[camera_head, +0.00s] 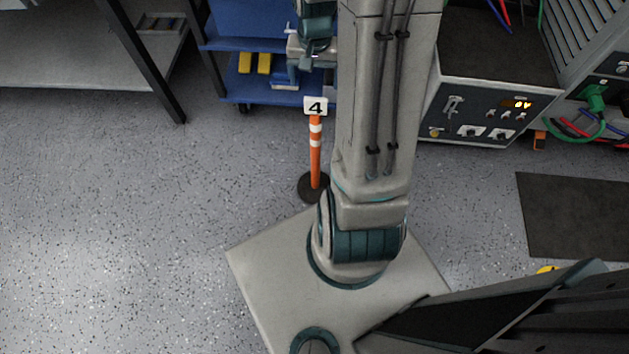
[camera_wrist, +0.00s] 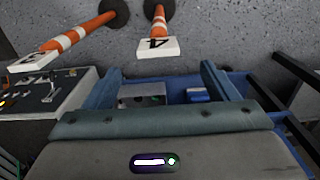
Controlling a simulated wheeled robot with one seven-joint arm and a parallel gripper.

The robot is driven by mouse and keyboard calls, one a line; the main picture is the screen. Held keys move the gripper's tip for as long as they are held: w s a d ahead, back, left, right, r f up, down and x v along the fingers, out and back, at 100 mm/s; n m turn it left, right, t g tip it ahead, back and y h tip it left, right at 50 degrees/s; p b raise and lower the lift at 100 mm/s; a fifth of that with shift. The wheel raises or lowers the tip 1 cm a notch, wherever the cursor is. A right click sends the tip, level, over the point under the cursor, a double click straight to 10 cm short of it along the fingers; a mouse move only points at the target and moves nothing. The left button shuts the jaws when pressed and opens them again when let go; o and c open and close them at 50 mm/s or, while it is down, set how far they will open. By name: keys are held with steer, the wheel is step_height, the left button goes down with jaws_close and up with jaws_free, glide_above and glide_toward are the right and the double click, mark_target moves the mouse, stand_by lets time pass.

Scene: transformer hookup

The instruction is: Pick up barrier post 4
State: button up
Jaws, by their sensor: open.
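Barrier post 4 (camera_head: 315,165) stands upright on the floor in the head view, left of my arm. It is an orange post with white bands, a round dark base and a white sign (camera_head: 316,107) reading 4. In the wrist view, which shows the scene upside down, post 4 (camera_wrist: 158,29) appears beyond the fingertips, its sign just past the gap between them. My gripper (camera_wrist: 161,68) is open, its two blue fingers spread with nothing between them. In the head view my arm covers part of the scene.
A second striped post (camera_wrist: 78,35) stands beside post 4 in the wrist view; its sign is hard to read. A blue cart (camera_head: 225,43) and a workbench (camera_head: 60,72) stand behind. A control cabinet (camera_head: 490,105) is right of my arm. The floor at left is clear.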

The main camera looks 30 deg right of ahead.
mark_target(315, 98)
step_height(315, 98, down, 9)
steer(key=b, duration=0.3)
steer(key=shift+d, duration=0.1)
steer(key=c, duration=1.7)
jaws_close()
steer(key=shift+r, duration=0.25)
